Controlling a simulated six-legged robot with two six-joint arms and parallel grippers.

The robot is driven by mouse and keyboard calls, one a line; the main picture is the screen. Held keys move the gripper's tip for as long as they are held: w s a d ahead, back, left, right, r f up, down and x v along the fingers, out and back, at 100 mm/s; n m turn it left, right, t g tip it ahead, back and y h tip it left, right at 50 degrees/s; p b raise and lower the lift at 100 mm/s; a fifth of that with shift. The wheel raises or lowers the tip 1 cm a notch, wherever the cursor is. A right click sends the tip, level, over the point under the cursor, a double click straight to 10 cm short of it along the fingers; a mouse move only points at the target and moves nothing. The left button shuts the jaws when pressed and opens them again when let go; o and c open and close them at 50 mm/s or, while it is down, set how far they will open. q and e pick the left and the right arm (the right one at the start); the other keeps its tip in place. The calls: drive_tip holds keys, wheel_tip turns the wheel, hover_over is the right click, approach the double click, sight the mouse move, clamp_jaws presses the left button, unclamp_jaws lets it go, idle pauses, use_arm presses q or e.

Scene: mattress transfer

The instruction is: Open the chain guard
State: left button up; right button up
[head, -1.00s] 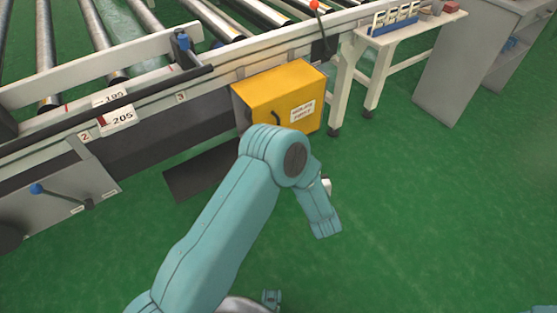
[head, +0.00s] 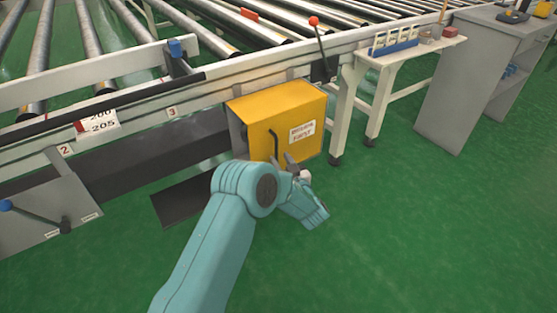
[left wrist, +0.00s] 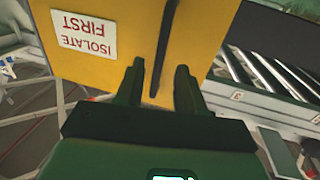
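The chain guard is a yellow box (head: 262,113) under the conveyor's side rail, and it appears closed. Its front carries a white label (head: 302,131) and a dark bar handle (head: 275,141). My left gripper (head: 288,160) is just in front of the guard's lower front, near the handle. In the left wrist view, the two dark fingers (left wrist: 160,70) are apart and point at the yellow face (left wrist: 125,20). The dark handle bar (left wrist: 161,45) lies in the gap between them. Whether a finger touches it I cannot tell. My right gripper is out of view.
The roller conveyor (head: 215,75) runs along the back. A white side table (head: 425,52) and a grey cabinet (head: 445,85) stand at the right. A dark plate (head: 180,198) lies low at the guard's left. The green floor (head: 430,230) in front is clear.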

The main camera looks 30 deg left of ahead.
sight(277, 154)
use_arm(q)
drive_tip(key=shift+x, duration=1.5)
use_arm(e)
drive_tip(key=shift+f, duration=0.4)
use_arm(q)
clamp_jaws()
drive_tip(key=shift+s, duration=0.15)
